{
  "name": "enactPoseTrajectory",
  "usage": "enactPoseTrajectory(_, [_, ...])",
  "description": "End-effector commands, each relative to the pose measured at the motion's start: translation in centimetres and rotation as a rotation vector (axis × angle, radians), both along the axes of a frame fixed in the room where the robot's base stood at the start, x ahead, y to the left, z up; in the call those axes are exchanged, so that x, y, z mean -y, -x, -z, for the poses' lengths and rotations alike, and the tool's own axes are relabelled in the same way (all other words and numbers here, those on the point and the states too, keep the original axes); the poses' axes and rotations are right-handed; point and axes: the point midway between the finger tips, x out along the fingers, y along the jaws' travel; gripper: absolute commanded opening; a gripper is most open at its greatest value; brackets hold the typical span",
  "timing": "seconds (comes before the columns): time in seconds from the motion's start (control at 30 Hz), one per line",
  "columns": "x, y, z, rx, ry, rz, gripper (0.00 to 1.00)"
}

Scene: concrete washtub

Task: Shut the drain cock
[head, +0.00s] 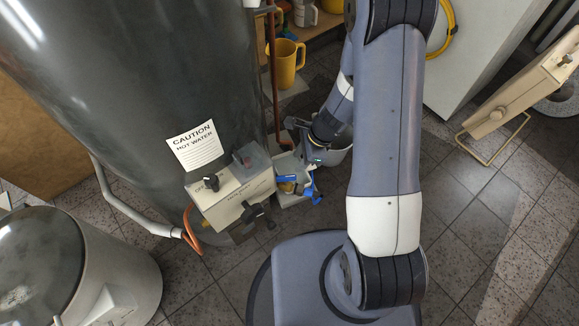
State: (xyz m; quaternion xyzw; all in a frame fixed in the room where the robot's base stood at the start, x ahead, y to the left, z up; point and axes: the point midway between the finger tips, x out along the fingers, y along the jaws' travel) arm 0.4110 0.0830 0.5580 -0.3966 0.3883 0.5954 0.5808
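A small brass-coloured fitting with blue lever-like parts (286,179) sits low at the right of the dark tank, beside the grey box. It looks like the drain cock, but its setting is too small to read. My gripper (308,162) is just right of and above it, at the end of my arm, which reaches down from the top. The gripper is very close to the blue parts. I cannot tell if it touches them, or whether its fingers are open or shut.
The dark tank (130,80) bears a caution label (195,145) and a control box (230,195) with black knobs. A copper pipe (274,80) runs down its right side. A metal drum (80,265) is at lower left.

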Motion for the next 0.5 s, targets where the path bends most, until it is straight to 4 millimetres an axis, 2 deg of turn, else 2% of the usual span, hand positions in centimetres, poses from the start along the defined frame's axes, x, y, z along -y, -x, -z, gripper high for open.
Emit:
enactPoseTrajectory(0.3, [-2.2, 0.2, 5.8, -0.002, 0.001, -0.006, 0.36])
enactPoseTrajectory(0.5, [-3.4, 0.2, 8.4, 0.000, 0.001, -0.007, 0.36])
